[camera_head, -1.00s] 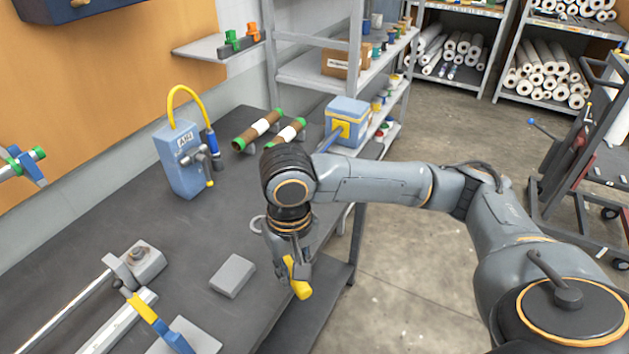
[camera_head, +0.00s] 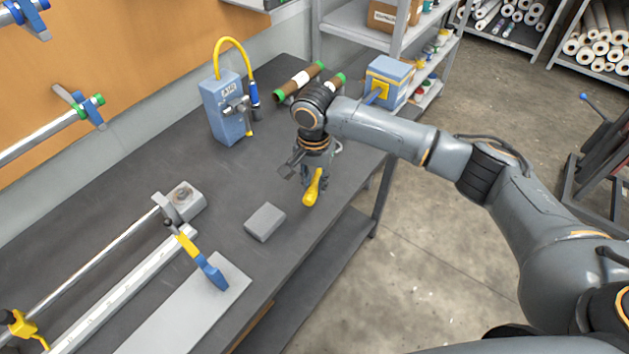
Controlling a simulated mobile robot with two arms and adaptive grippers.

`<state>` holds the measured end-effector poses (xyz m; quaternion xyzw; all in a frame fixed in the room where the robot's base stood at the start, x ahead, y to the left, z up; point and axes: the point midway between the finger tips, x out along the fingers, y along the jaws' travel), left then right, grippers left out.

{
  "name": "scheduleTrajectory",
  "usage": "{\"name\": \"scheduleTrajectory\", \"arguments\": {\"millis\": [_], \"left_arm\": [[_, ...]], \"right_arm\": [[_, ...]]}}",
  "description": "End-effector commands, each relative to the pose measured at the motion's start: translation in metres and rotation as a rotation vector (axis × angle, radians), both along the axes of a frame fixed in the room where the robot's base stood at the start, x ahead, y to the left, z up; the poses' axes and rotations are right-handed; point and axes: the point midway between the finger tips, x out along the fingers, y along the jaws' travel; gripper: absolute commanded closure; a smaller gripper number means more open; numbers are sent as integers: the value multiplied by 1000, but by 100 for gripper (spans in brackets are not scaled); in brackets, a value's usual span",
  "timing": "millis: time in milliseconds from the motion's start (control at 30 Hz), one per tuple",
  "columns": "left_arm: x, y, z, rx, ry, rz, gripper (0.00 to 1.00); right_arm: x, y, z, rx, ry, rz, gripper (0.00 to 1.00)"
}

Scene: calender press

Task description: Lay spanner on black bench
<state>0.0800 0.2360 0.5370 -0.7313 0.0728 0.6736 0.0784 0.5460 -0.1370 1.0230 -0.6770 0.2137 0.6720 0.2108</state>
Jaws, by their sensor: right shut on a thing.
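My right gripper (camera_head: 314,168) is over the right part of the black bench (camera_head: 180,125), near its front edge. It points down and is shut on a yellow tool (camera_head: 312,192), which I take to be the spanner. The tool hangs tilted, its yellow end low and toward me. Its other end is hidden in the jaws. I cannot tell whether its low end touches the bench top. My left gripper is out of view.
A grey block (camera_head: 265,222) lies just left of the tool. A blue box with a yellow hose (camera_head: 227,108) and brown rolls (camera_head: 299,82) stand behind. A steel rail and plate (camera_head: 185,310) take up the bench's front left. Bare bench lies between.

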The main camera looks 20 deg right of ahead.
Motion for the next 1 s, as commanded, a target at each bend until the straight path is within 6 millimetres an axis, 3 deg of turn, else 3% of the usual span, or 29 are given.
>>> {"name": "scheduleTrajectory", "arguments": {"millis": [533, 600, 1000], "left_arm": [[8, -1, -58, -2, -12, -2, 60], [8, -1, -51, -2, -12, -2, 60], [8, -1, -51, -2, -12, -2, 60]], "right_arm": [[0, -1, -46, 0, -1, 1, 100], [-1, 0, -49, 0, 2, 1, 100], [0, 0, -80, 1, 1, 1, 100]]}}
